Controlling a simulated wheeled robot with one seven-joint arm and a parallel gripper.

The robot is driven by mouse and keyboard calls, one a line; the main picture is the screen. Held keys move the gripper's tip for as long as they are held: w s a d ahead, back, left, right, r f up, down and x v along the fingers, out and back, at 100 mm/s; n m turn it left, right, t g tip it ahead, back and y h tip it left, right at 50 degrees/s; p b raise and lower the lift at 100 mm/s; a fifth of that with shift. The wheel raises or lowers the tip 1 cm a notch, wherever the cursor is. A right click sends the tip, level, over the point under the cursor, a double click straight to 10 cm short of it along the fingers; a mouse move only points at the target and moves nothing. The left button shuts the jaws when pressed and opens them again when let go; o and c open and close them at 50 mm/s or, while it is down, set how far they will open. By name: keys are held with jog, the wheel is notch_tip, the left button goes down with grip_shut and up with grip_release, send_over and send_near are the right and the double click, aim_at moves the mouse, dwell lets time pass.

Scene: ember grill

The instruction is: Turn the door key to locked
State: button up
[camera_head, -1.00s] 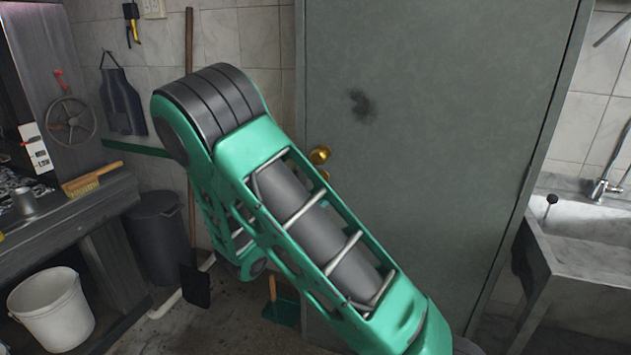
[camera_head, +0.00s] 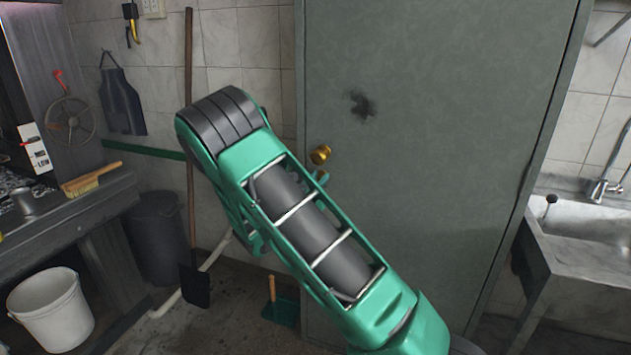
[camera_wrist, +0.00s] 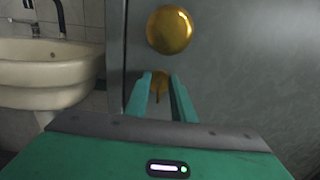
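The grey door (camera_head: 420,130) has a round brass knob (camera_head: 320,154) near its left edge, and the knob also shows in the wrist view (camera_wrist: 170,30). Below the knob, a brass lock with a small key (camera_wrist: 158,82) shows between my fingers; the key's exact angle is hard to tell. My gripper (camera_wrist: 160,80) is open, its two green fingers on either side of the lock and key, with a gap around them. In the head view, only a green fingertip shows under the knob; my arm hides the rest.
A pale basin (camera_wrist: 50,72) with a tap stands left of the door in the wrist view. A stone sink (camera_head: 585,240) is at the right. A shovel (camera_head: 190,200), a dark bin (camera_head: 157,240), a white bucket (camera_head: 50,308) and a dustpan (camera_head: 282,310) stand at the left and front.

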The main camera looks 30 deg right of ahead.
jog(key=shift+w+d, duration=0.15)
jog(key=shift+d, duration=0.1)
grip_shut()
jog(key=shift+a, duration=0.3)
jog(key=shift+d, duration=0.2)
jog(key=shift+s+d+f+m, duration=0.15)
jog(key=shift+s+f+m, duration=0.1)
jog(key=shift+m, duration=2.75)
jog(key=shift+s+d+f+m, duration=0.15)
jog(key=shift+d+f+m, duration=0.1)
jog(key=shift+m, duration=2.75)
jog(key=shift+s+d+f+m, duration=0.1)
jog(key=shift+s+f+m, duration=0.15)
jog(key=shift+m, duration=2.75)
